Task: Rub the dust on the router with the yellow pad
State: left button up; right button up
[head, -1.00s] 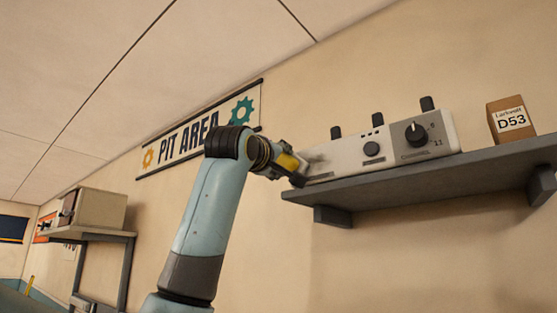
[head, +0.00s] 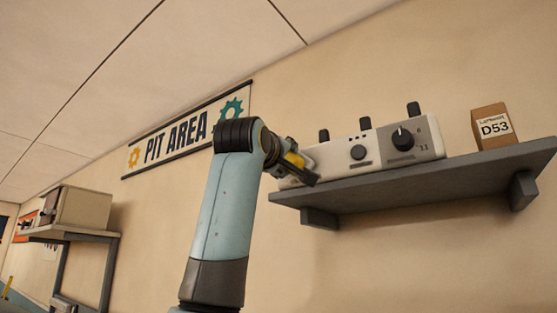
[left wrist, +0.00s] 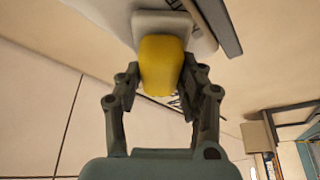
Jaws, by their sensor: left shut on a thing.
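The router (head: 336,153) is a long white box with a grey panel, dials and several short dark antennas, standing on a wall shelf. My left gripper (head: 300,172) is at the router's left end, shut on the yellow pad (head: 294,160). In the left wrist view the pad (left wrist: 160,62) sits between the fingers of the gripper (left wrist: 160,88), with the router's pale end (left wrist: 168,20) just beyond it. I cannot tell whether pad and router touch. No dust shows clearly now; the router's left end is partly hidden by the gripper. My right gripper is out of view.
The grey shelf (head: 420,182) runs along the wall under the router. A brown box marked D53 (head: 491,126) stands right of the router. A PIT AREA banner (head: 180,138) hangs behind my arm. Another shelf (head: 70,235) with a beige box is at far left.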

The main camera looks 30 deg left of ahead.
pick_arm(q)
jog(key=shift+s+d, duration=0.15)
jog(key=shift+d, duration=3)
jog(key=shift+w+a, duration=0.15)
jog(key=shift+a, duration=1.75)
jog(key=shift+w+a, duration=0.15)
jog(key=shift+a, duration=2.3)
jog(key=shift+w+a, duration=0.1)
jog(key=shift+a, duration=1.1)
jog(key=shift+d, duration=0.1)
jog(key=s+b, duration=0.2)
jog(key=s, duration=0.4)
jog(key=shift+a, duration=0.25)
